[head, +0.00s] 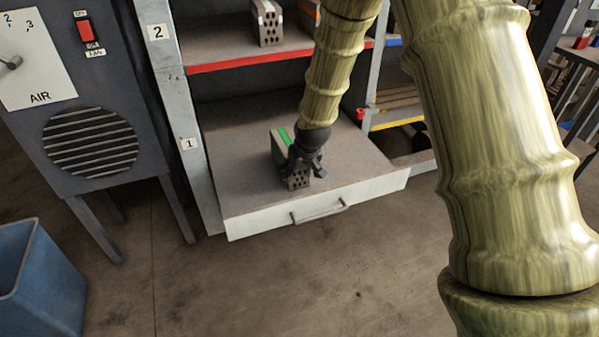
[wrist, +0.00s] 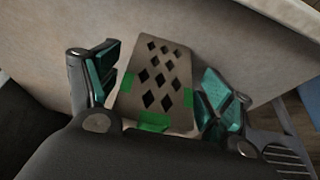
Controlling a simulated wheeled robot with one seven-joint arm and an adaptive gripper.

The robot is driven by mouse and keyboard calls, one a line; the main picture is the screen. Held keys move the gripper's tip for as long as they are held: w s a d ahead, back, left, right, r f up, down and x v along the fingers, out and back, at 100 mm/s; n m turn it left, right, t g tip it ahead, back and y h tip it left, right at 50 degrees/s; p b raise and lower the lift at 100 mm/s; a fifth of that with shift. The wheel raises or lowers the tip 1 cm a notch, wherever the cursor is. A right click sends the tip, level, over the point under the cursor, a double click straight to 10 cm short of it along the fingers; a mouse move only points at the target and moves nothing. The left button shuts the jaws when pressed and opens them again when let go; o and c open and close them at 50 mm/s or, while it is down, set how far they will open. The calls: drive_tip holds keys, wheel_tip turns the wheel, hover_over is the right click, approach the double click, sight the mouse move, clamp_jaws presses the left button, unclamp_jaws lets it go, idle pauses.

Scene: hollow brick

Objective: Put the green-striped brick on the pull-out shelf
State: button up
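The green-striped brick (head: 298,181) is a grey block with a holed face. It stands on the pull-out shelf (head: 245,195), towards the front, and its green stripe shows on top. My gripper (head: 304,168) is over the brick's near end, with one finger on each side. In the wrist view the brick (wrist: 160,85) lies between the teal finger pads of my gripper (wrist: 158,92). The fingers are spread, with a gap visible at the left pad. Whether the right pad touches the brick is unclear. Part of the brick is hidden behind the gripper.
The shelf is pulled out, with a handled white front (head: 320,205). Above is a red-edged shelf (head: 225,62) with another holed brick (head: 267,24). A grey fan cabinet (head: 95,140) and a blue bin (head: 40,285) stand left. The shelf is bare around the brick.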

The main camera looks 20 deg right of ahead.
idle(0.3)
drive_tip(key=p+v, duration=0.2)
drive_tip(key=v, duration=1)
drive_tip(key=shift+p, duration=0.35)
drive_tip(key=shift+c, duration=0.4)
idle(0.3)
